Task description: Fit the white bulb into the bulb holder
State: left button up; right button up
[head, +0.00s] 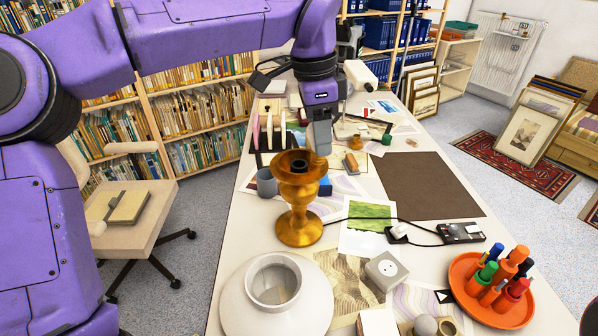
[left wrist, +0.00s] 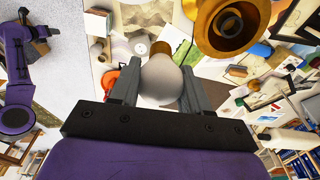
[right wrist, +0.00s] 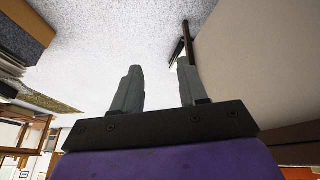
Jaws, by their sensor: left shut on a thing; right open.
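The white bulb (left wrist: 160,78) is between the fingers of my left gripper (left wrist: 156,88), which is shut on it. A brass-coloured end (left wrist: 160,48) shows just beyond the bulb, pointing away from the wrist. The bulb holder is the dark socket (head: 300,165) on top of a gold lamp base (head: 298,228), which stands upright on the table. In the left wrist view the socket (left wrist: 228,24) is to the right of the bulb, apart from it. In the head view my left gripper (head: 322,142) is just behind the lamp; the bulb is not clearly visible there. My right gripper (right wrist: 156,90) is open and empty.
A white lampshade-like piece (head: 240,305) is at the table's front left, with a socket box (head: 386,270) beside it. An orange tray (head: 468,268) holds several markers. A cable runs from behind the lamp to a power strip (head: 462,233). A grey mug (head: 266,183) stands left of the lamp.

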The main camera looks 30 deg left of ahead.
pick_arm(q)
jog(key=shift+a+r+n, duration=0.1)
jog(key=shift+r+n, duration=0.1)
jog(key=shift+n, duration=0.2)
jog(key=w+a+f+p, duration=0.7)
jog(key=w+a+f, duration=0.2)
jog(key=w, duration=0.1)
jog(key=shift+w+f, duration=0.15)
jog(key=shift+f, duration=0.1)
notch_tip(320, 180, down, 3)
jog(key=shift+a+r+p, duration=0.15)
jog(key=shift+p, duration=0.35)
jog(key=shift+c, duration=0.4)
jog(key=shift+f, duration=0.3)
jog(key=shift+c, duration=0.7)
jog(key=shift+w+f, duration=0.15)
jog(key=shift+f, duration=0.05)
jog(key=o, duration=1.3)
jog(key=shift+o, duration=0.2)
jog(key=shift+r, duration=0.1)
